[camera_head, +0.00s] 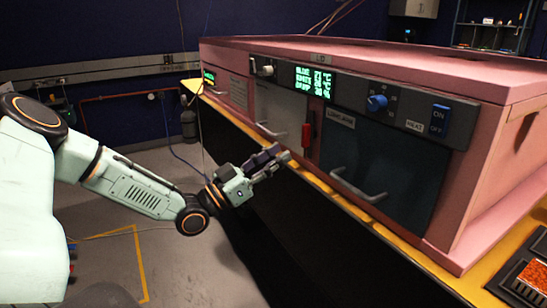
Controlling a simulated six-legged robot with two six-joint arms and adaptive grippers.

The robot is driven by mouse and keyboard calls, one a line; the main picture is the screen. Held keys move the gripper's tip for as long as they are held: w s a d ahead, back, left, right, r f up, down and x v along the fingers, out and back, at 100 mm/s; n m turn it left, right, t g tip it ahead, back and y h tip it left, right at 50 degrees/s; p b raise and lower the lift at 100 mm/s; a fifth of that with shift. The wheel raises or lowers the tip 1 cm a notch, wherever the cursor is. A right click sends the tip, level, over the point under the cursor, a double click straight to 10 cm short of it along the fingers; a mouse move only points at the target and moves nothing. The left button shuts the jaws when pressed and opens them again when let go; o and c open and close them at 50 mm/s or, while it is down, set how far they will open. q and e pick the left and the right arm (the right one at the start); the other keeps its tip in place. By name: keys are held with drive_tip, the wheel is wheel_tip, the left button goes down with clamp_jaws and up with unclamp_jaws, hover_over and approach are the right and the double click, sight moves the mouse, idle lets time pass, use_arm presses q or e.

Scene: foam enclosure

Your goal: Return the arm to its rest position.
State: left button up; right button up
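My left arm (140,190) comes in from the left, pale green with black joints and orange rings. It reaches out toward the pink enclosure (500,160). My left gripper (283,153) is in front of the enclosure's face, just left of and below a red handle (307,134). Its fingers are seen nearly side-on, so their opening is unclear. I see nothing held in them. My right gripper is not in view.
A tray (530,278) lies at lower right. Floor below the arm looks open.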

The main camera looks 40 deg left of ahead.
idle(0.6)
